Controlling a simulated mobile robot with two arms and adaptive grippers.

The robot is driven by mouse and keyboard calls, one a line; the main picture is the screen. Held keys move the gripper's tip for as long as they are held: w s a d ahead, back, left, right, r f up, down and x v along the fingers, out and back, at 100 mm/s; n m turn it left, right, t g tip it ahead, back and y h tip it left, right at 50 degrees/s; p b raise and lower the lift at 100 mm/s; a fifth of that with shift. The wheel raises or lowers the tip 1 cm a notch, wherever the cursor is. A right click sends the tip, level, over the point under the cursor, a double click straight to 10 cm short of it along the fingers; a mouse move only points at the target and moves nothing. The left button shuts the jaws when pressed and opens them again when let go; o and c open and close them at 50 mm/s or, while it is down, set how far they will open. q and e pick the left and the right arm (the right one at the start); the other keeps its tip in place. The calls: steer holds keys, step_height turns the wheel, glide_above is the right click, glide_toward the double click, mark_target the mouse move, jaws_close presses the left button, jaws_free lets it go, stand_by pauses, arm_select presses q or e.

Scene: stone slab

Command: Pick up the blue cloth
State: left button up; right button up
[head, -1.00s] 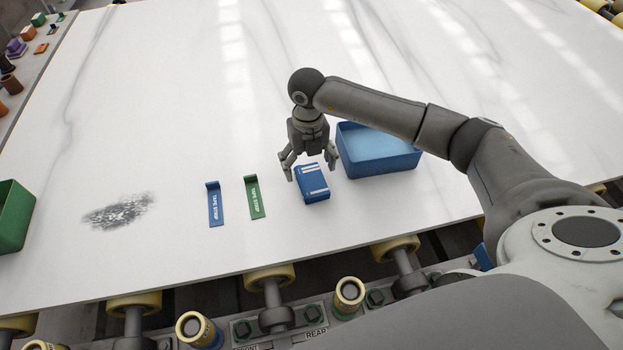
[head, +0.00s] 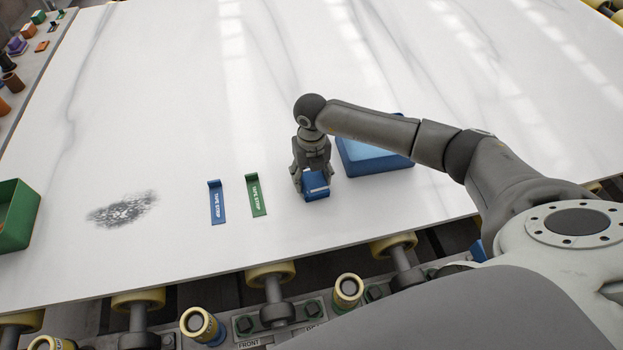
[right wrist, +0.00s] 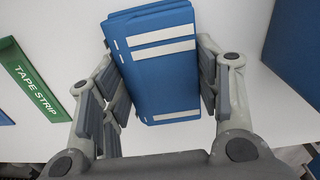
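The blue cloth (head: 316,191) is a folded blue block with white stripes, on the white slab just left of the blue bin. My right gripper (head: 314,183) is down over it, one finger on each side. In the right wrist view the cloth (right wrist: 160,75) lies between the fingers (right wrist: 162,65), and both fingertips appear to press on its sides. The gripper hides part of the cloth in the head view. I see no clear lift off the slab. My left gripper is not in view.
A blue bin (head: 372,160) stands close at the right of the cloth. A green tape strip (head: 257,196) and a blue tape strip (head: 217,203) lie to the left. A dark smudge (head: 123,209) and a green bin (head: 18,215) are farther left. The slab's far part is clear.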

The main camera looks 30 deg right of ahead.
mark_target(311, 177)
steer(key=shift+c, duration=1.1)
steer(key=shift+r, duration=0.5)
step_height(311, 177, up, 2)
steer(key=shift+r+b, duration=0.15)
steer(key=shift+b, duration=0.15)
steer(key=s+a+r, duration=0.1)
steer(key=s+r, duration=0.1)
steer(key=r, duration=0.1)
steer(key=s+a+r+b, duration=0.1)
steer(key=shift+a+r, duration=0.2)
steer(key=shift+a, duration=0.15)
steer(key=s+a+r+b, duration=0.2)
steer(key=s+a+r, duration=0.3)
steer(key=s, duration=0.3)
steer(key=shift+a+r, duration=0.15)
steer(key=shift+a, duration=0.45)
steer(key=shift+w, duration=0.1)
